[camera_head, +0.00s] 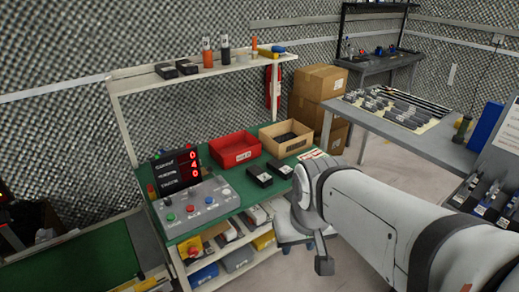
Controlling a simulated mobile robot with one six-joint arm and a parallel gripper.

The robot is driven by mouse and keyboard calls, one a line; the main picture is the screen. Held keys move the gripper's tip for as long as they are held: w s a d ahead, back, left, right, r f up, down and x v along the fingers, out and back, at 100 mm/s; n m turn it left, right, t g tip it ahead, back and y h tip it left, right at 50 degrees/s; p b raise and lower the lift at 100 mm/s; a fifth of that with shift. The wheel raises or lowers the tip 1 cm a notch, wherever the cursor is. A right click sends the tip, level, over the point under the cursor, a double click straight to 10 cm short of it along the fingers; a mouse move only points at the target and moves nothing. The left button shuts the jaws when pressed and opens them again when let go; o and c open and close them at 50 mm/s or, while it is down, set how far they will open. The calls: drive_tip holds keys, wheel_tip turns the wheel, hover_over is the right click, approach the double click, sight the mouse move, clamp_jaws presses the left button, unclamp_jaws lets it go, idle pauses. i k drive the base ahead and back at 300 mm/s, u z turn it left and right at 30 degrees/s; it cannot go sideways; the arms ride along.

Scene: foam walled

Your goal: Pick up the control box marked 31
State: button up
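Two black control boxes lie side by side on the green bench top, a left one (260,176) and a right one (280,168), in front of the red and tan bins. Two more dark boxes, one left (165,71) and one right (187,67), lie on the upper shelf. Any number on them is too small to read, so I cannot tell which is marked 31. My white arm reaches in from the lower right. A dark grey piece at its end, seemingly part of my gripper (323,265), hangs at the bench's right front, apart from the boxes. Its fingers cannot be made out.
A red bin (235,149) and a tan bin (287,138) stand at the bench's back. A grey button panel (196,207) and red-digit display (178,171) stand at left. Cartons (320,82) are stacked behind. A grey table (420,135) stands right. Bins fill the lower shelf.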

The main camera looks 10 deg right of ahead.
sight(264, 179)
drive_tip(key=z, duration=0.1)
drive_tip(key=k, duration=0.85)
drive_tip(key=z, duration=2.8)
drive_tip(key=i, duration=0.1)
drive_tip(key=u, duration=2.1)
drive_tip(key=i, duration=1.75)
drive_tip(key=u, duration=0.7)
drive_tip(key=i, duration=1.25)
drive_tip(key=u, duration=0.9)
